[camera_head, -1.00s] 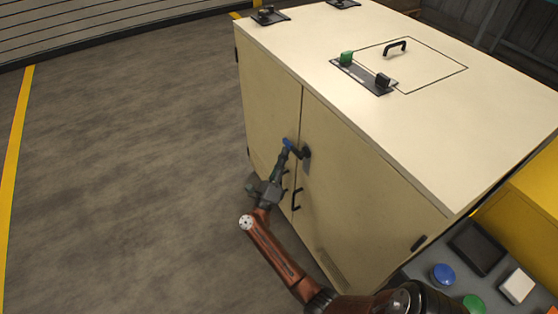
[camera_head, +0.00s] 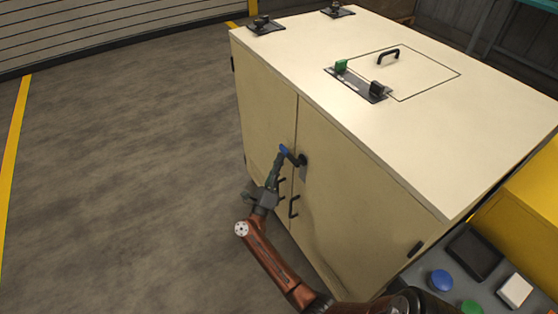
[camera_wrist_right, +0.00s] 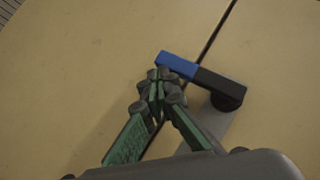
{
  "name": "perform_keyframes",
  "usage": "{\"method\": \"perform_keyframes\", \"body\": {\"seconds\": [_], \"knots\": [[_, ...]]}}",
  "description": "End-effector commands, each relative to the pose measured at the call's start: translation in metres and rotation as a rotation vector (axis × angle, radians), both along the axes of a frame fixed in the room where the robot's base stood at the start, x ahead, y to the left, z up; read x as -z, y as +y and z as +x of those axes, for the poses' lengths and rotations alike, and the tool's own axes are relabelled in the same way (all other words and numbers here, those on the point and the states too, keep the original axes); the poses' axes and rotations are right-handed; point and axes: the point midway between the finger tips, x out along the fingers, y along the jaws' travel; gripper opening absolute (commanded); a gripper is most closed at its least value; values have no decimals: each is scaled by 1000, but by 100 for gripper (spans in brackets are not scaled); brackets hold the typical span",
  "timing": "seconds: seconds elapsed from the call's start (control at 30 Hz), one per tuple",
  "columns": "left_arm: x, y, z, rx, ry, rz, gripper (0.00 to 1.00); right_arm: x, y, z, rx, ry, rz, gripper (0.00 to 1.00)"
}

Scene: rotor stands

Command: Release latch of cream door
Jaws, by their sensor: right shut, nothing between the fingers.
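The cream cabinet has two cream doors: the left door (camera_head: 262,125) and the right door (camera_head: 345,205), with a narrow vertical seam between them. A latch lever (camera_head: 299,159), black with a blue end (camera_head: 284,149), is mounted on the right door and reaches left across the seam. In the wrist view the lever (camera_wrist_right: 215,82) slants up to the left. My right gripper (camera_head: 279,160) is shut and empty. Its fingertips (camera_wrist_right: 159,76) are at the lower side of the blue end (camera_wrist_right: 177,65); I cannot tell whether they touch. My left gripper is not in view.
Black door handles (camera_head: 293,206) sit below the latch near the seam. The cabinet top (camera_head: 440,130) carries a hatch handle (camera_head: 388,55) and a plate with green and black knobs. A button panel (camera_head: 490,262) stands at lower right. The floor (camera_head: 120,170) to the left is clear.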

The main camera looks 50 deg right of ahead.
Motion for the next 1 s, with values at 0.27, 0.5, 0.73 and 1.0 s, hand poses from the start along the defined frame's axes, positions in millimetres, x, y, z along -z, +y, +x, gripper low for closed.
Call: {"method": "perform_keyframes", "body": {"seconds": [0.27, 0.5, 0.73, 1.0], "knots": [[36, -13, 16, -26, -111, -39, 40, 38, 2, 1, -2, 7, 1, 0], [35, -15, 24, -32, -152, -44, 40, 69, 32, 13, -5, 4, 2, 0], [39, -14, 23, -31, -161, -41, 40, 99, 59, 22, -4, 3, 1, 0], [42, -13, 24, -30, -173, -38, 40, 109, 70, 25, -4, 1, 0, 0]]}}
